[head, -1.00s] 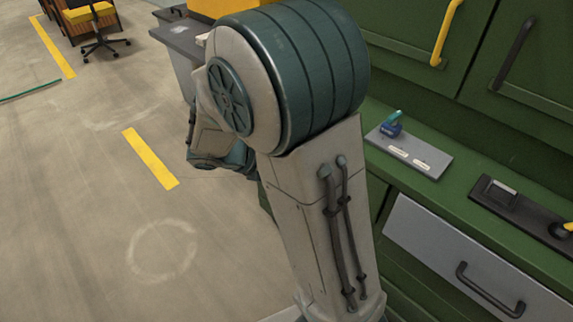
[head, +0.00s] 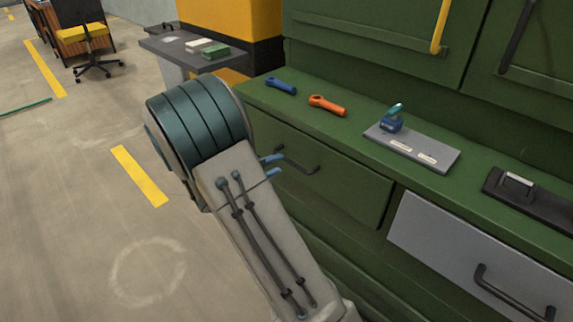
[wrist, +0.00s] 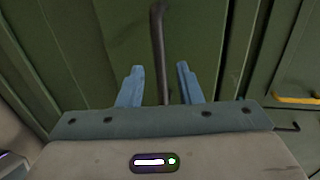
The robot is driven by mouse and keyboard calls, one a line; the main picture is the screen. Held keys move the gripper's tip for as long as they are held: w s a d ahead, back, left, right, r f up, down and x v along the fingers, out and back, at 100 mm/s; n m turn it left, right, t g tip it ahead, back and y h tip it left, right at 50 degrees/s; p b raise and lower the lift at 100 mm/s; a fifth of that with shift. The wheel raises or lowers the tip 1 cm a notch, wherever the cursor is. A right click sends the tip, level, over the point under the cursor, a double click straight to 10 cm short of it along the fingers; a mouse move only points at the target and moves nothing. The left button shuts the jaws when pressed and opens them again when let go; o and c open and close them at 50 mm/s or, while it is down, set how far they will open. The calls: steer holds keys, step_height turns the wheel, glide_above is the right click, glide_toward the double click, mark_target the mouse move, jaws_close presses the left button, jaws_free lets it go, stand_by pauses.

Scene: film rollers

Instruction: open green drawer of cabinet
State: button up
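The green drawer (head: 345,192) of the cabinet is at the middle of the head view, its front flush with the cabinet. Its dark bar handle (head: 302,164) is at the front's left part, and the handle also shows in the wrist view (wrist: 158,35). My gripper (head: 281,164) is at the left end of the handle, partly hidden by my arm. In the wrist view my gripper (wrist: 159,68) is open, with two blue fingers apart. The handle runs between the fingers, with gaps on both sides; it is not gripped.
A grey drawer (head: 430,240) is to the right of the green one. The countertop (head: 350,142) holds a blue tool (head: 281,86), an orange tool (head: 328,104), a grey plate (head: 440,155) and a black block (head: 530,205). Open floor (head: 80,210) lies on the left.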

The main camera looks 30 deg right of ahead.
mark_target(285, 161)
steer(key=shift+b+x, duration=0.5)
steer(key=shift+x, duration=2.25)
jaws_close()
